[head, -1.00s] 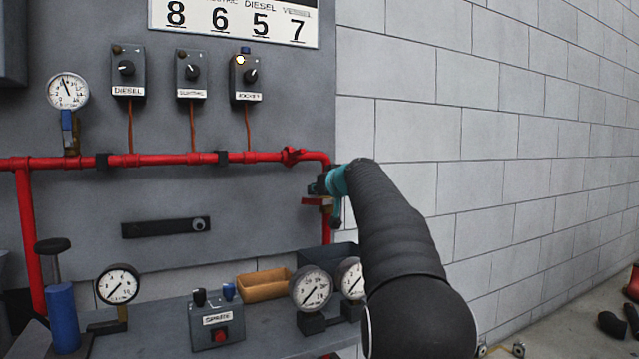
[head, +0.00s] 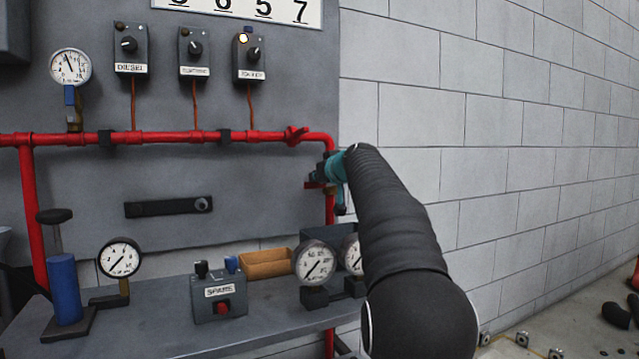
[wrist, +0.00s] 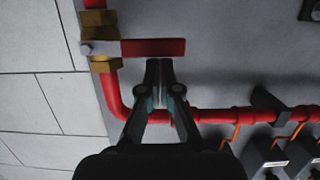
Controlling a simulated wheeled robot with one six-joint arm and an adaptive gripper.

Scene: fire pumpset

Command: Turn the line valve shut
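The line valve has a brass body (wrist: 99,42) on the red pipe, at the upper left of the wrist view. Its flat red lever (wrist: 155,48) sticks out to the right there, crosswise to the pipe run it sits on. My gripper (wrist: 160,65) has its two fingertips together, with nothing seen between them. The tips are right beside the lever's long edge; I cannot tell if they touch it. In the head view my gripper (head: 322,174) is at the pipe's right-hand drop, and it and my arm hide most of the valve.
The red pipe (head: 170,137) runs along the grey panel, with a small red handle (head: 297,135) near its bend. Below is a bench (head: 270,315) with gauges, a switch box (head: 218,297) and a wooden tray (head: 268,263). A block wall (head: 480,120) stands at the right.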

